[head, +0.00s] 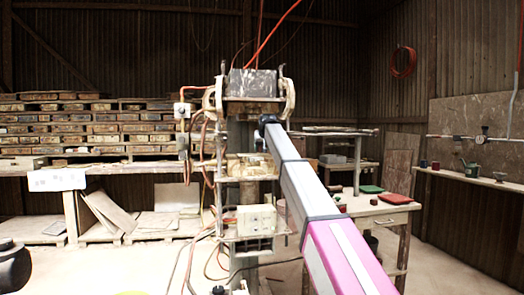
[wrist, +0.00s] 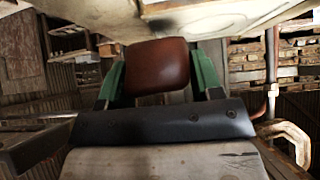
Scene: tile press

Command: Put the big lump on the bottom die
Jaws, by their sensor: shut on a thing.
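The big lump (wrist: 157,65) is a smooth reddish-brown block in the wrist view. It sits between the two green fingers of my gripper (wrist: 158,76), which are shut on its sides. A pale, worn surface (wrist: 225,14), seemingly of the press, fills the top of the wrist view close to the lump; I cannot tell whether they touch. In the head view my arm reaches into the tile press, but the lump and the fingers cannot be made out. A pale, lumpy block (head: 250,168) on the press's middle shelf may be the bottom die.
The press has a dark upper block (head: 252,83) with pale curved brackets (head: 290,98) beside it, and hanging hoses. A wooden side table (head: 375,205) stands right of it. Stacked pallets (head: 70,125) fill the back left. Open floor shows at right.

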